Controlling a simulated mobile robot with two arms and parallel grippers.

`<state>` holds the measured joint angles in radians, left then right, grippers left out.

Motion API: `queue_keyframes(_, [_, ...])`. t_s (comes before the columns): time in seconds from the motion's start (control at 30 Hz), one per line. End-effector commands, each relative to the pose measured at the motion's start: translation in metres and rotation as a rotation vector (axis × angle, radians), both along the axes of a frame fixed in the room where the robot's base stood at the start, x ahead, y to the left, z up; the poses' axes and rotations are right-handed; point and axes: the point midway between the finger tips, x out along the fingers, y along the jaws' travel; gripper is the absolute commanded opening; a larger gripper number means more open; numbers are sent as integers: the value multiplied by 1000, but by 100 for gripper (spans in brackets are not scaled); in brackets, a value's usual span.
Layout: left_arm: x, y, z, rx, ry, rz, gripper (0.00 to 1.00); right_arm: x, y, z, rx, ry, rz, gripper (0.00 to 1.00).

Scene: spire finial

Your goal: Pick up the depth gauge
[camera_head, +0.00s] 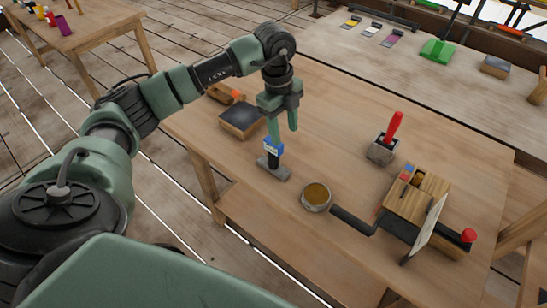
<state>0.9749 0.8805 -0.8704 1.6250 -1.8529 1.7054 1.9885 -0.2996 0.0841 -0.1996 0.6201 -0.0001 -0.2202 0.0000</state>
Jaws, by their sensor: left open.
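The depth gauge (272,165) appears to be the small upright tool with a blue top and a flat grey base, standing on the near wooden table (300,255). My left gripper (283,132) points down just above its blue top. The two green fingers are apart and nothing shows between them. I cannot tell whether a fingertip touches the blue top. My right gripper is not in view.
A dark-topped block (242,121) lies behind left. A round dish (316,197) sits close on the right. A red-handled tool (392,128) and a wooden block assembly (408,202) stand farther right. Table between them is bare.

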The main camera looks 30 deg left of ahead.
Motion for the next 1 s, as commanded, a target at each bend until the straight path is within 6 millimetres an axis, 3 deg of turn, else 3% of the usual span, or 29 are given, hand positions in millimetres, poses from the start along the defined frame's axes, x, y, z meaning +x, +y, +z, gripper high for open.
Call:
queue_keyframes(0.07, [-1, 25, 7, 77, 21, 62, 49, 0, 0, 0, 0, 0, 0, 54])
queue_keyframes(0.17, [-4, 37, 7, 116, 37, 95, 49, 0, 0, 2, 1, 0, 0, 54])
queue_keyframes(0.47, [-6, 34, -24, 117, 41, 93, 49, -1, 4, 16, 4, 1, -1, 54])
queue_keyframes(0.7, [-6, 29, -60, 115, 39, 93, 49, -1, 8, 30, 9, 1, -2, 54])
queue_keyframes(1.0, [-5, 29, -68, 114, 35, 92, 49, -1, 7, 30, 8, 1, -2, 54])
